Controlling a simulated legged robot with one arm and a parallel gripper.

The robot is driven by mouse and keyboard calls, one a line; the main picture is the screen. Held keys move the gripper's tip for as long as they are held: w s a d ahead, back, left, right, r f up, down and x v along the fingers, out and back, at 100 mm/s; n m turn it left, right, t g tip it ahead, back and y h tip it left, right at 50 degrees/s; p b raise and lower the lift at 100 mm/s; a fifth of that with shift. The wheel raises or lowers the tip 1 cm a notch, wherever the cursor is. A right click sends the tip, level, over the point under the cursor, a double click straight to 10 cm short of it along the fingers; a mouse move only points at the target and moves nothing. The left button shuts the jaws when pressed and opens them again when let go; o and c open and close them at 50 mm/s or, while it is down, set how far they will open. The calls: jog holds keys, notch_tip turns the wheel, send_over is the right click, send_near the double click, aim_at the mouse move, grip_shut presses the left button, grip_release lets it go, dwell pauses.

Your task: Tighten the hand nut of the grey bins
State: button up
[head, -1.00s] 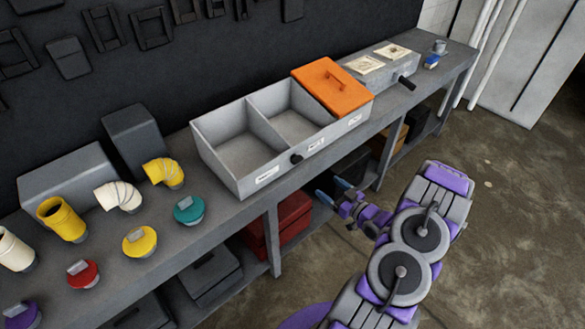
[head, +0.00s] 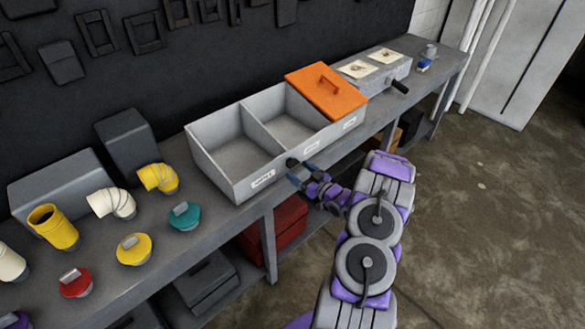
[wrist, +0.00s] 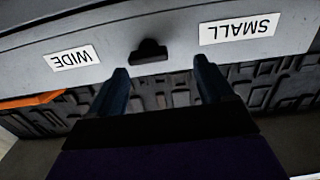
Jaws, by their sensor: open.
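The grey bins (head: 225,185) stand on the bench, with two open compartments and a third under an orange lid (head: 327,92). The black hand nut (head: 292,163) sticks out of their front wall. In the wrist view, the hand nut (wrist: 148,52) sits between two labels that appear upside down, WIDE (wrist: 72,58) and SMALL (wrist: 238,29). My gripper (head: 301,173) is open and empty, close in front of the nut. In the wrist view its blue fingers (wrist: 160,70) are spread below the nut in the picture, apart from it.
A grey box with a black handle (head: 399,86) stands right of the bins. Yellow and white duct elbows (head: 158,178) and several coloured caps (head: 184,216) lie on the bench (head: 225,220) to the left. Red boxes (head: 283,225) sit underneath. The floor at right is clear.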

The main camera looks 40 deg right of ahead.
aim_at(296, 164)
jog(key=w, duration=0.4)
jog(key=shift+d+f, duration=0.15)
jog(key=shift+d, duration=0.25)
jog(key=shift+a, duration=0.4)
jog(key=shift+s+d+f, duration=0.1)
jog(key=shift+d+f, duration=0.05)
jog(key=shift+d, duration=0.85)
jog(key=c, duration=0.6)
jog(key=shift+a, duration=0.45)
jog(key=c, duration=0.4)
jog(key=shift+d, duration=0.1)
jog(key=shift+c, duration=0.2)
